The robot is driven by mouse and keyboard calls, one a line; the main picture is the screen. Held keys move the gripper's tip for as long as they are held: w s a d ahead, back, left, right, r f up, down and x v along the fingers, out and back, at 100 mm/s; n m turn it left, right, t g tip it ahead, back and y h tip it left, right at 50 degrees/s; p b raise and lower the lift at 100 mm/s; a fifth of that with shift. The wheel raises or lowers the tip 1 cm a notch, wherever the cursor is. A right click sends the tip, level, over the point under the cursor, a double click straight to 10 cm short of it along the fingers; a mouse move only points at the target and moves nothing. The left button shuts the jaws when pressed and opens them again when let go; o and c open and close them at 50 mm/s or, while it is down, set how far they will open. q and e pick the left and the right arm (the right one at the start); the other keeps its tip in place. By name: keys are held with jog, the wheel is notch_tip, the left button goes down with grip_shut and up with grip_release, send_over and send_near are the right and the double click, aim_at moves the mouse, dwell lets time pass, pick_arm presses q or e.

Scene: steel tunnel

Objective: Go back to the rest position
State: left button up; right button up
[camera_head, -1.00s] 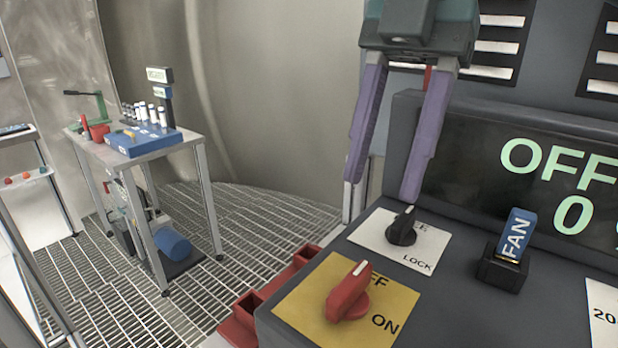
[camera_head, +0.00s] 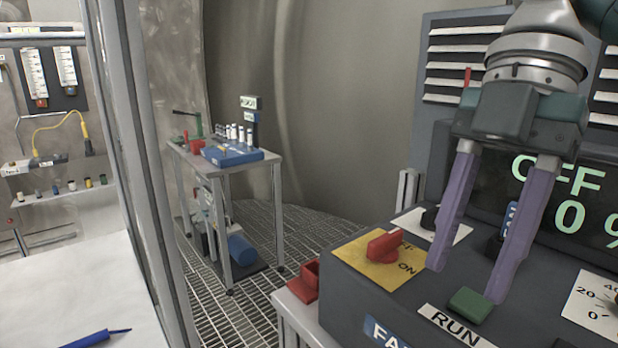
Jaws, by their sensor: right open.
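My right gripper (camera_head: 465,284) hangs over the dark control console at the right. Its two purple fingers point down and stand apart with nothing between them. The fingertips are near the green RUN button (camera_head: 470,304); I cannot tell whether they touch the panel. The right fingers partly hide the blue FAN switch (camera_head: 509,219) and the black knob (camera_head: 430,217) on its white plate. The red knob (camera_head: 384,245) on the yellow plate shows clear of the gripper. My left gripper is not in view.
The console (camera_head: 345,287) has an OFF display (camera_head: 566,180) at its back. A grey frame post (camera_head: 150,180) stands left of centre. A white table (camera_head: 60,290) with a blue pen (camera_head: 92,340) is at lower left. A small bench (camera_head: 262,160) stands on the grating behind.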

jog(key=s+a+f+m+t+p, duration=0.1)
jog(key=s+a+f+m+t, duration=0.1)
jog(key=s+a+f+m, duration=0.25)
jog(key=s+a+f+m+t, duration=0.1)
jog(key=s+f+m, duration=0.35)
jog(key=f, duration=0.35)
jog(key=s+d+m+t+h+p, duration=0.1)
jog(key=s+d+m+t+h, duration=0.2)
jog(key=s+d+m, duration=0.9)
pick_arm(q)
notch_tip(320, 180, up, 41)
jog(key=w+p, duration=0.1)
jog(key=p, duration=3.7)
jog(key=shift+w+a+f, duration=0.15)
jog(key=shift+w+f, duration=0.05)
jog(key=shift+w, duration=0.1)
pick_arm(e)
jog(key=w+r+m, duration=0.1)
jog(key=r, duration=1.8)
jog(key=w+a+r+m, duration=0.1)
jog(key=w+r, duration=0.1)
jog(key=r, duration=1.7)
jog(key=shift+w, duration=0.3)
jog(key=shift+r, duration=0.1)
